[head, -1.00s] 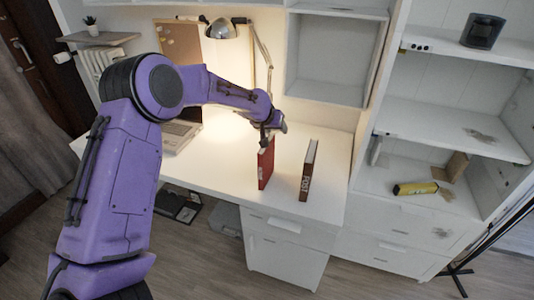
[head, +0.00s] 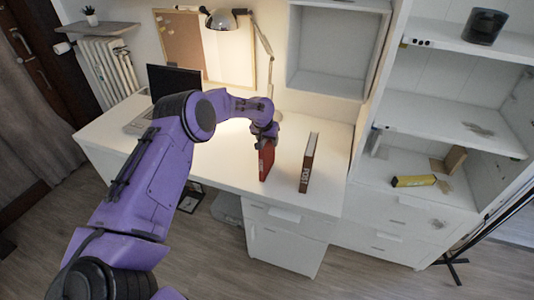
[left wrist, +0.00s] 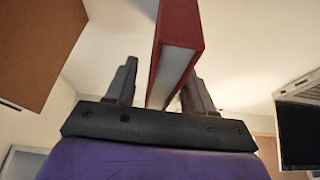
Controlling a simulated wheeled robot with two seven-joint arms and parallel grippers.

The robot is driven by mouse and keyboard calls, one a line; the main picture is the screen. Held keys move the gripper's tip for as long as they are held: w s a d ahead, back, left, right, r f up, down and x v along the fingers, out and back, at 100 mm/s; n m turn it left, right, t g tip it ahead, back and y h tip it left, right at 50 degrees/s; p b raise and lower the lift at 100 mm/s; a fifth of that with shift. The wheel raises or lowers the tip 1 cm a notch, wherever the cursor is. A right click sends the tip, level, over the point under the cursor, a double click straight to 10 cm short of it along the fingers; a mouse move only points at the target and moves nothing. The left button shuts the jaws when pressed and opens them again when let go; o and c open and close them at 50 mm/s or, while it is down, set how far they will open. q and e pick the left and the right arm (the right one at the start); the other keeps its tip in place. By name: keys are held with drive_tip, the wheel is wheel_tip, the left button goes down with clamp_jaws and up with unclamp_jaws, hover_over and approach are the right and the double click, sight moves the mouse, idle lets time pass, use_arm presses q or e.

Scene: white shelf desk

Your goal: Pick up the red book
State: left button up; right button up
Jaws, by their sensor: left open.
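The red book (head: 266,163) stands upright on the white desk, near its front edge. My left gripper (head: 264,139) is at the top of the book in the head view and covers its upper part. In the left wrist view the red book (left wrist: 183,35) reaches between the two open fingers of my left gripper (left wrist: 158,88). The book is closer to the right finger in that view, with a wider gap on the left. Whether the right finger touches it I cannot tell. My right gripper is not in view.
A brown-and-white book (head: 308,163) stands upright just right of the red book. A laptop (head: 173,82) and a lamp (head: 221,20) are behind my arm. A shelf unit (head: 455,100) with a yellow item (head: 413,181) is on the right.

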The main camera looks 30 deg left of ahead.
use_arm(q)
drive_tip(key=shift+f, duration=0.25)
idle(0.4)
clamp_jaws()
